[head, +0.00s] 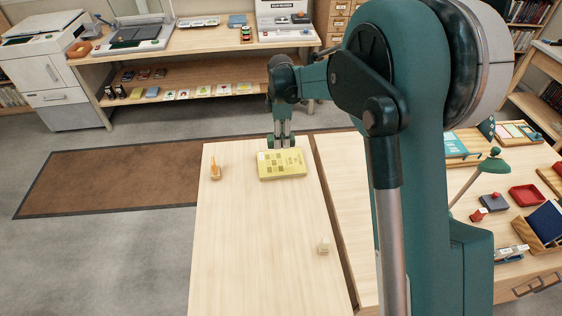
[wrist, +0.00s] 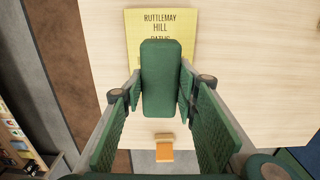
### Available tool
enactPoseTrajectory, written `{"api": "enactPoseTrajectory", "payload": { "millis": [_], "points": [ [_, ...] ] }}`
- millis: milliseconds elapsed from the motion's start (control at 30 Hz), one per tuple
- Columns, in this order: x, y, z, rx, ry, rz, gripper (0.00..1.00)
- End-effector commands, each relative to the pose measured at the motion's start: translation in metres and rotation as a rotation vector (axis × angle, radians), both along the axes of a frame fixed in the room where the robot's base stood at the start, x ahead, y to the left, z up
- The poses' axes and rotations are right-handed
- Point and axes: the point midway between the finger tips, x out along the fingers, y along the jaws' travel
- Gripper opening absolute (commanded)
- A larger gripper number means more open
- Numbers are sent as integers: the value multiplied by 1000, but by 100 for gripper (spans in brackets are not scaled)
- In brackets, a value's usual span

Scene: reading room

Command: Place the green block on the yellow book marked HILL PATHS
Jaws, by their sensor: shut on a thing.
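The yellow book (head: 284,165) lies flat at the far end of the light wooden table in the head view. In the wrist view its cover (wrist: 133,27) reads RUTTLEMAY HILL, with the line below partly covered. My gripper (head: 281,139) is over the book's far edge, pointing down. In the wrist view my gripper (wrist: 162,88) is shut on the green block (wrist: 161,62), which sits upright between the two finger pads. The block overlaps the lower part of the book there. I cannot tell whether it touches the cover.
A small orange item (head: 215,170) stands left of the book; it also shows in the wrist view (wrist: 164,151). A small pale cube (head: 323,247) sits near the table's right edge. The table (head: 250,235) is mostly bare. A side desk at right holds a green lamp (head: 489,165) and a red tray (head: 527,196).

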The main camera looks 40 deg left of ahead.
Motion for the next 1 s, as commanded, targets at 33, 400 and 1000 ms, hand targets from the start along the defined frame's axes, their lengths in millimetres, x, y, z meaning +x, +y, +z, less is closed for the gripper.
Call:
{"api": "enactPoseTrajectory", "payload": {
  "millis": [33,400,1000],
  "points": [
    [0,0,-1,0,0,0,4],
    [0,0,-39,0,0,0,4],
    [0,0,-62,0,0,0,4]
  ]
}}
